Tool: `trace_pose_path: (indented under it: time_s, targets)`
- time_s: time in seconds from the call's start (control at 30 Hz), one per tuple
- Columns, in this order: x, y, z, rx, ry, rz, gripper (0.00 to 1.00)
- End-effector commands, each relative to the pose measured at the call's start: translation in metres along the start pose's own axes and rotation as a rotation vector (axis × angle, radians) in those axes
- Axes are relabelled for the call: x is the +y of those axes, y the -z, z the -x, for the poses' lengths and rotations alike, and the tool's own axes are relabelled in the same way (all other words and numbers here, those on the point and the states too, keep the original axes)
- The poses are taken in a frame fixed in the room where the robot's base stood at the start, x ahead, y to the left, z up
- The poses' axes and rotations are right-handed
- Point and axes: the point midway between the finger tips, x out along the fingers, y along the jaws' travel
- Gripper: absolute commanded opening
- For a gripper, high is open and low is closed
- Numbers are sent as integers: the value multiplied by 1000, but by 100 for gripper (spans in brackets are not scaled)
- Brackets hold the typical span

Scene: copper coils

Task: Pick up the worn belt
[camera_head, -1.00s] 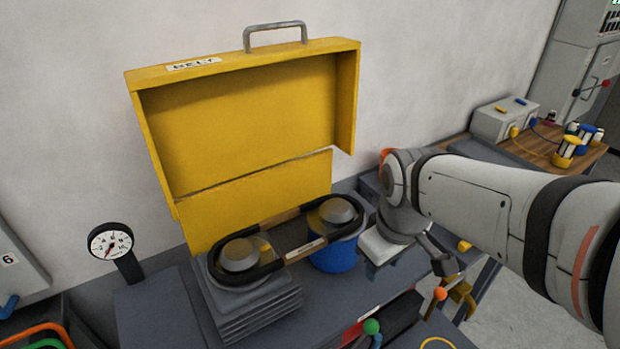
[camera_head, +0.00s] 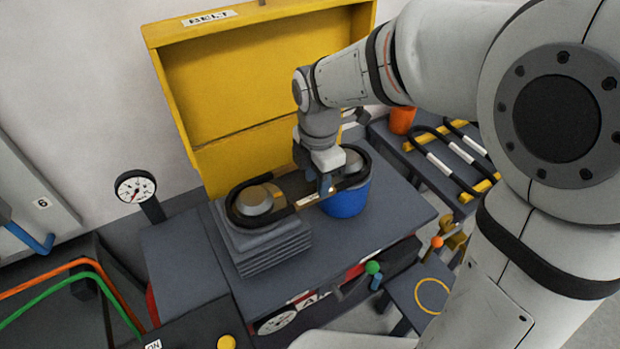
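The worn belt (camera_head: 235,211) is a black loop around two grey pulleys, with a pale label on its near run. The left pulley (camera_head: 256,199) sits on a grey finned block. The right pulley (camera_head: 351,160) sits above a blue motor (camera_head: 346,203). My gripper (camera_head: 325,187) points down at the belt's middle, just left of the right pulley, and overlaps the near run in view. Its fingers are small and partly hidden, so I cannot tell whether they are apart or touching the belt.
A yellow cover (camera_head: 250,85) labelled BELT stands open behind the pulleys. A gauge (camera_head: 136,187) stands at left. More black loops with white labels (camera_head: 455,155) lie on a rack at right, near an orange cup (camera_head: 402,120). Coloured levers (camera_head: 373,268) stick out in front.

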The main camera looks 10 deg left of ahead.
Motion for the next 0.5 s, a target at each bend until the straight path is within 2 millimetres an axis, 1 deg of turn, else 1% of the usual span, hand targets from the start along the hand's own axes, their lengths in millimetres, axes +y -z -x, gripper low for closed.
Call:
trace_pose_path:
  time_s: [0.13,0.23,0.33,0.5]
  targets:
    - [1,4,-23,1,5,-1,36]
    - [1,4,-34,0,3,-1,36]
    - [1,4,-39,0,2,-1,36]
    - [1,4,-39,0,0,-1,36]
